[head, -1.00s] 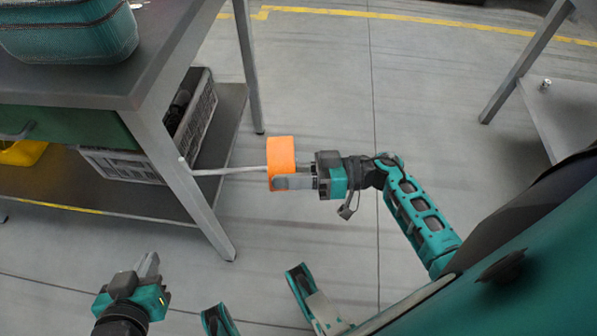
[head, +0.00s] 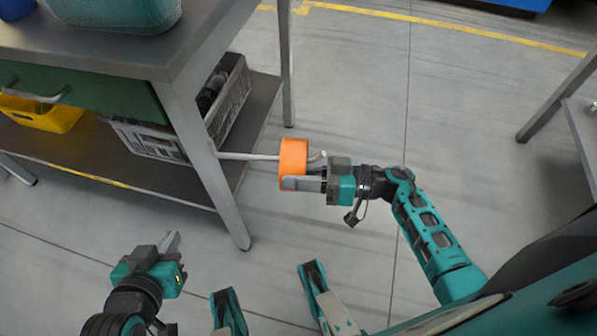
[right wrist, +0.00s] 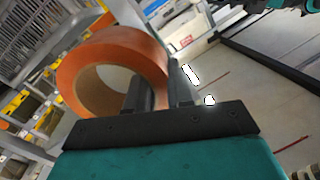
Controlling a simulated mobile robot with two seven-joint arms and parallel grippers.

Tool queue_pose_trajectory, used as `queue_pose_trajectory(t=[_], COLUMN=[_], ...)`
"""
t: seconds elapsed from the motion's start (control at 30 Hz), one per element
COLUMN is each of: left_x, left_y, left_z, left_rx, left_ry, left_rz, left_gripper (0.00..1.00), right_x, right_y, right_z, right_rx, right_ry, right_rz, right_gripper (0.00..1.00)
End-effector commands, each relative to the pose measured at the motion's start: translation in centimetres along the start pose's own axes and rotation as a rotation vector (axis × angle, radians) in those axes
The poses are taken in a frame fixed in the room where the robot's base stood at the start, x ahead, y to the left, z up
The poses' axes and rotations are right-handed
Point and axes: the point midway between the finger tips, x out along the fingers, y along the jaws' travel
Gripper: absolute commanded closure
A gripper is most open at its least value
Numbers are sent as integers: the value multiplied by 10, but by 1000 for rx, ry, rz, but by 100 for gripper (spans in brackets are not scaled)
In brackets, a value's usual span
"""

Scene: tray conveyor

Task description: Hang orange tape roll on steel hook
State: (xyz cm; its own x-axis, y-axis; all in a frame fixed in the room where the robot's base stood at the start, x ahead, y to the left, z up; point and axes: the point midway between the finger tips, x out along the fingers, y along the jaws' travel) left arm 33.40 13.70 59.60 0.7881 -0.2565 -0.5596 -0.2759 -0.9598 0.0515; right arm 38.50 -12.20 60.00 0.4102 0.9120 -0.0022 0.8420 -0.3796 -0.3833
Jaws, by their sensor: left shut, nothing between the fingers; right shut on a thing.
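The orange tape roll (head: 293,160) is in the middle of the head view, seen nearly edge-on. The steel hook (head: 248,157) runs out from the table leg to the roll's left side, and its upturned tip shows past the roll's right side. The hook appears to pass through the roll; the roll hides that stretch. My right gripper (head: 302,184) is shut on the roll's lower wall. In the right wrist view the roll (right wrist: 120,50) shows its open hole, with a finger inside. My left gripper (head: 171,243) is shut and empty, low at the left.
The workbench (head: 170,60) stands at upper left, with a teal container on top. Its lower shelf holds a grey crate (head: 150,140) and a yellow bin (head: 45,115). Another table stands at the right edge. The floor between is clear.

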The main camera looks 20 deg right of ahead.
Motion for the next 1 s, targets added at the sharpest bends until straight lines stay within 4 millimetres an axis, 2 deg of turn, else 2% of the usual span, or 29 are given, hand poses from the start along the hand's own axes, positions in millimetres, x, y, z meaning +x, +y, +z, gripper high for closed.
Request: queue_pose_trajectory(t=[0.37, 0.4, 0.7, 1.0], left_x=[0, 0, 0, 0], left_y=[1, 1, 1, 0], left_z=[-2, -2, -3, -3], left_rx=[-2, -2, -3, -3], left_ry=[5, 6, 8, 9], left_rz=[1, 1, 1, 0], left_gripper=[100, 100, 100, 100], right_x=[0, 0, 0, -1], right_y=[1, 1, 1, 1], right_z=[1, 1, 1, 2], right_rx=[-2, -2, -1, 0], right_ry=[2, 2, 1, 0], right_rz=[-1, -1, -1, 0], right_gripper=[100, 77, 49, 49])
